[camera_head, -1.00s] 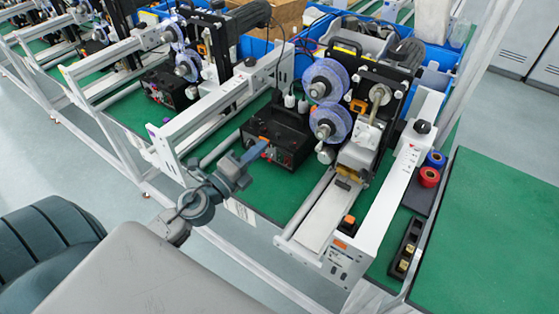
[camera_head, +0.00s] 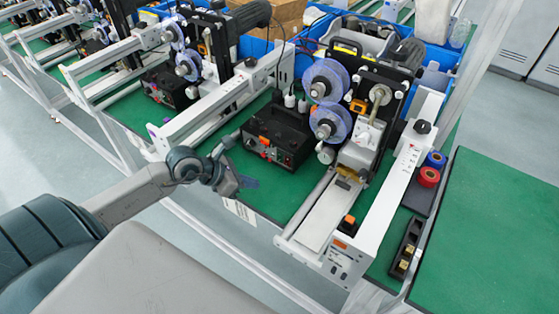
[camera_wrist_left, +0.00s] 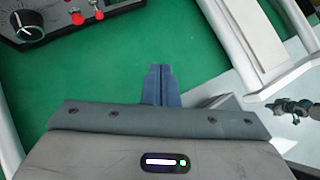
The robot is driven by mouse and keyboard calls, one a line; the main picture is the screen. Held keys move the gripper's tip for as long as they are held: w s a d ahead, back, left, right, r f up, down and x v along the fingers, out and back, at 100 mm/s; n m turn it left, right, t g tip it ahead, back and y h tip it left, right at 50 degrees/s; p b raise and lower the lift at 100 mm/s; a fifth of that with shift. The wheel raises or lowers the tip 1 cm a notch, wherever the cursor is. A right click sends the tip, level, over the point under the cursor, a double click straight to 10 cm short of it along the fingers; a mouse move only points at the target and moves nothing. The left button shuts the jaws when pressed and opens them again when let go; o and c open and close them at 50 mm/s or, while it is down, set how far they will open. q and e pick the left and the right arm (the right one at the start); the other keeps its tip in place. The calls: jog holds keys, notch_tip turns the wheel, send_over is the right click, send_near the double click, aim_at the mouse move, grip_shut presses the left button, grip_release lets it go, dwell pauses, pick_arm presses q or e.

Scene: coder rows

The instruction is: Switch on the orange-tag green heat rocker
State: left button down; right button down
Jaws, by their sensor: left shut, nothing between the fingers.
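The black control box (camera_head: 279,136) stands on the green table in the middle of the head view, with small red and orange parts on its front panel. An orange spot (camera_head: 264,141), perhaps the tag, shows at its left front; I cannot make out a green rocker. Part of the panel shows at the top left of the left wrist view, with a round black knob (camera_wrist_left: 32,21) and two red switches (camera_wrist_left: 79,19). My left gripper (camera_head: 246,182) is shut and empty, in front of the box and apart from it; its fingertips (camera_wrist_left: 161,69) are over green table. My right gripper is out of view.
A coder with blue-purple reels (camera_head: 325,80) stands right of the box. White rails (camera_head: 215,98) run on the left and a white beam (camera_head: 385,200) on the right. Red and blue rolls (camera_head: 429,177) lie farther right. Green table is bare just in front of the box.

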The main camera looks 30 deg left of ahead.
aim_at(280, 157)
pick_arm(q)
jog(key=shift+w+f+b, duration=0.2)
jog(key=shift+w+b, duration=0.3)
jog(key=shift+w, duration=0.05)
jog(key=w+b, duration=0.1)
jog(key=w, duration=0.1)
jog(key=w+b, duration=0.1)
jog(key=w+f+b, duration=0.1)
jog(key=w, duration=0.1)
jog(key=shift+w+d, duration=0.3)
jog(key=shift+w, duration=0.05)
jog(key=shift+w+b, duration=0.5)
jog(key=shift+w, duration=0.45)
dwell(0.7)
